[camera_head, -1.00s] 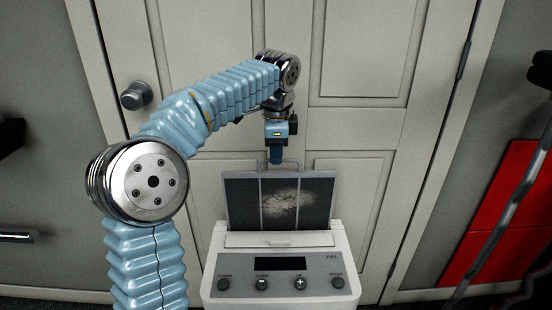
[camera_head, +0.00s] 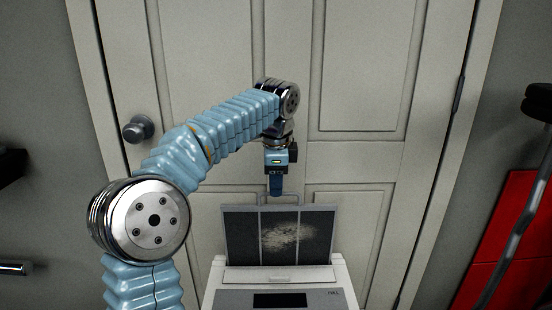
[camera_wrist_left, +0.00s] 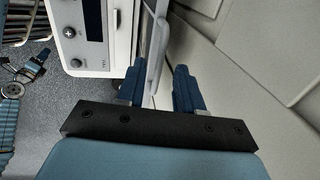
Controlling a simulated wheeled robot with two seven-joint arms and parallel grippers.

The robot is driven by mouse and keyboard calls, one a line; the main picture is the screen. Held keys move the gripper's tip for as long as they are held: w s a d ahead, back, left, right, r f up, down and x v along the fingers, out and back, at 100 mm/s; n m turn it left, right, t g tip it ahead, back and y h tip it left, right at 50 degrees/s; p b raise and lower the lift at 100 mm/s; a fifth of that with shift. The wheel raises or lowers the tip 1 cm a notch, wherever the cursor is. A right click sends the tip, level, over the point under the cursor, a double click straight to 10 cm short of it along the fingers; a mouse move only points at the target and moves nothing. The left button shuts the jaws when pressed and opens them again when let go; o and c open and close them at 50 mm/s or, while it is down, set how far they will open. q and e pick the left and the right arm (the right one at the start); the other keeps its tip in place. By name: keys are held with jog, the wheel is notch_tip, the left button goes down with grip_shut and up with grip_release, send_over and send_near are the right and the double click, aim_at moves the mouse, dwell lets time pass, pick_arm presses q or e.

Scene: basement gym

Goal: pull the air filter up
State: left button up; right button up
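The air filter (camera_head: 280,234), a dark panel with light dust in three sections, stands upright out of the slot of the white air purifier (camera_head: 335,276). Its lower edge is hidden in the purifier. A thin grey loop handle (camera_head: 292,195) rises from its top edge. My left gripper (camera_head: 276,190) points down at this handle. In the left wrist view the handle (camera_wrist_left: 156,55) passes between the left gripper's two blue fingers (camera_wrist_left: 159,92), which are apart with a gap on one side. My right gripper (camera_wrist_left: 36,66) shows small at the left of the wrist view; its fingers are unclear.
A pale panelled door (camera_head: 365,150) with a round knob (camera_head: 138,128) stands close behind the purifier. A red panel (camera_head: 505,235) and a dark metal bar (camera_head: 525,215) are at the right. Grey floor (camera_wrist_left: 55,95) shows in the wrist view.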

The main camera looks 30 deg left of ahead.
pick_arm(q)
notch_tip(320, 180, up, 12)
jog(key=s+d, duration=0.1)
jog(key=s, duration=0.1)
jog(key=shift+d, duration=0.15)
dwell(0.5)
